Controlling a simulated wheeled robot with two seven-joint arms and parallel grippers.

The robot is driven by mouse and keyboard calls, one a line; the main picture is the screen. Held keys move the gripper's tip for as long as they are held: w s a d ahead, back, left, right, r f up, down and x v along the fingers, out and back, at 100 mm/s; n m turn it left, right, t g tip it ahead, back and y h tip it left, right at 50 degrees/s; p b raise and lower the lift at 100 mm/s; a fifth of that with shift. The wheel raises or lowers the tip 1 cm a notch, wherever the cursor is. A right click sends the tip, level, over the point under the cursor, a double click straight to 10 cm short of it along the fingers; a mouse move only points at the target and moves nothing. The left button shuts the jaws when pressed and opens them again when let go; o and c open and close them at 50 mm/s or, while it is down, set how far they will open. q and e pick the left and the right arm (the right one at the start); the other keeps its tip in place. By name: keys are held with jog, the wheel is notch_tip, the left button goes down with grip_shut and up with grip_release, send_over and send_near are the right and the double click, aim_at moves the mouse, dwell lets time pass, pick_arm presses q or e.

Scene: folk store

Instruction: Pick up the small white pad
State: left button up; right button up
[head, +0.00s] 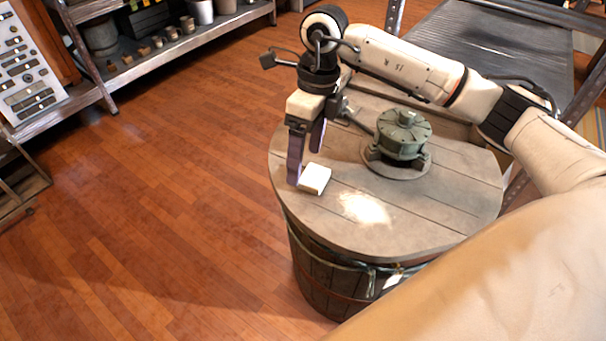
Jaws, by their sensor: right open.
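The small white pad (315,179) lies on the round wooden barrel top (430,210), near its left edge. My right gripper (306,166) points down just above and beside the pad. Its two dark purple fingers are apart, one at the pad's left side and one behind it. I see nothing held between them, and I cannot tell if a finger touches the pad. My left gripper is not in the view.
A green metal device (403,133) on a round base stands on the barrel top, right of the pad. A grey metal table (490,50) is behind the barrel. Shelves with pots (170,50) stand at the back left. The wooden floor (150,200) on the left is clear.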

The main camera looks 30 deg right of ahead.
jog(key=r+h, duration=0.2)
send_over(314, 175)
jog(key=f, duration=0.3)
jog(key=s+f, duration=0.1)
jog(key=f, duration=0.1)
jog(key=shift+d, duration=0.3)
jog(key=f, duration=0.3)
jog(key=w+f, duration=0.1)
jog(key=f, duration=0.1)
jog(key=shift+a+f, duration=0.25)
jog(key=shift+f, duration=0.05)
jog(key=c, duration=1.1)
